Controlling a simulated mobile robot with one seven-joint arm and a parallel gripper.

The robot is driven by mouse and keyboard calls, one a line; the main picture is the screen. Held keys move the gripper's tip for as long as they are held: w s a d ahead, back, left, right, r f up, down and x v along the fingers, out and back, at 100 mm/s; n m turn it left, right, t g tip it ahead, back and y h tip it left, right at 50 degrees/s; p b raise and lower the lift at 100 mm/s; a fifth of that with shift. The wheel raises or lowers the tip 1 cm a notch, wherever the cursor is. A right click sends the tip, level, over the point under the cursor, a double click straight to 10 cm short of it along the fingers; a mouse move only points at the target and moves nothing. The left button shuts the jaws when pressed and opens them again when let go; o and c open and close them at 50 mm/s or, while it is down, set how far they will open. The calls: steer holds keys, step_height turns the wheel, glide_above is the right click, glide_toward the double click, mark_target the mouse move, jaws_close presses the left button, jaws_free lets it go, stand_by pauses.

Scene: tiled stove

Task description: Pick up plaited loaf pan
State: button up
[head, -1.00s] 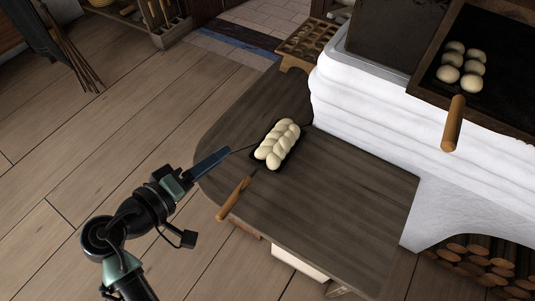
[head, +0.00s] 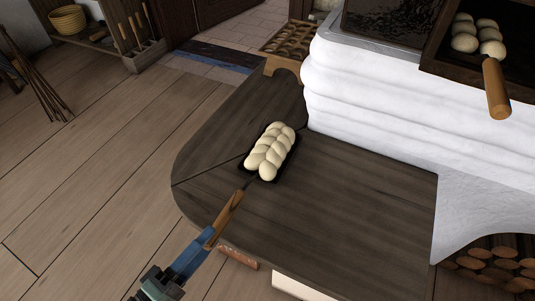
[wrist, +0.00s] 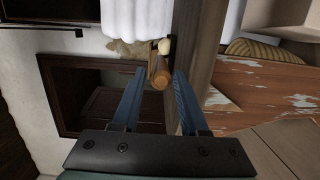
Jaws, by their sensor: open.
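The plaited loaf pan is a dark pan (head: 243,172) with a pale plaited loaf (head: 269,150) in it and a wooden handle (head: 228,214). It lies on the dark wooden table, its handle pointing toward the front edge. My gripper (head: 210,238) is at the handle's near end. In the wrist view the wooden handle (wrist: 160,78) is seen end-on between the tips of my two blue fingers (wrist: 157,78), which stand apart on either side. Whether either finger touches it cannot be told. The pan itself is mostly hidden in the wrist view.
The table (head: 340,210) is otherwise bare. A white stove (head: 370,100) stands behind it. Another pan with round buns (head: 478,35) and a wooden handle is at the upper right. Firewood (head: 490,262) lies at the lower right. Open floor is on the left.

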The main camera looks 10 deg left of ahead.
mark_target(226, 217)
steer(key=b+x, duration=0.2)
steer(key=x, duration=0.3)
steer(key=shift+w+d+f+b, duration=0.15)
steer(key=shift+w+d+b, duration=0.05)
steer(key=shift+w+b, duration=0.15)
steer(key=shift+w+d, duration=0.15)
steer(key=shift+w, duration=0.15)
steer(key=shift+c, duration=0.3)
jaws_close()
stand_by(0.6)
